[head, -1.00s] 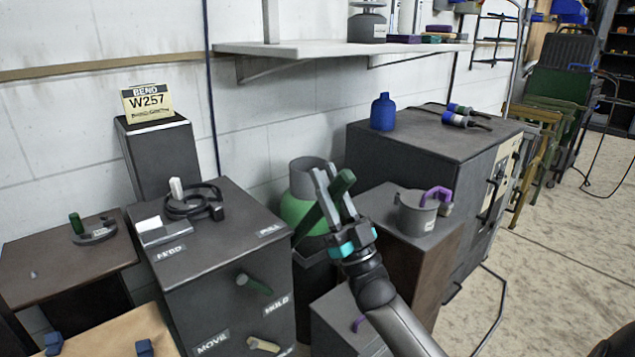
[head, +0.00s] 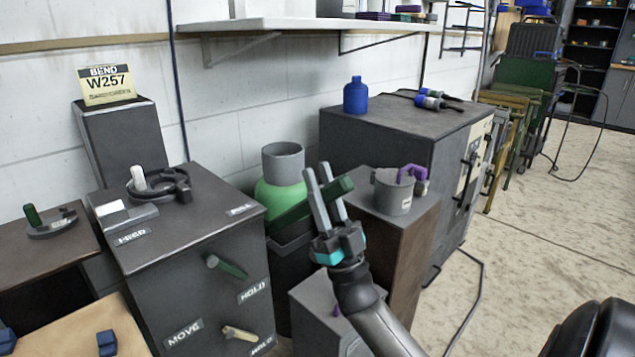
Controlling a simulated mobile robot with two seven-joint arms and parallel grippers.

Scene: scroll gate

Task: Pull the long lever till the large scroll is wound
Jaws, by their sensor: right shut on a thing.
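A long dark green bar (head: 291,216), which looks like the long lever, slants up to the right in front of the green-and-grey round vessel. My right gripper (head: 317,168) is shut on this bar near its upper right end, with the fingers pointing up past it. The bar's lower left end meets a dark box (head: 289,246). I cannot pick out a large scroll for certain. My left gripper is not in view.
A grey cabinet (head: 205,285) with short levers and labels stands left of the bar. The green vessel (head: 279,194) is just behind it. A pedestal with a grey pot (head: 392,193) stands close on the right. Open floor (head: 530,260) lies farther right.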

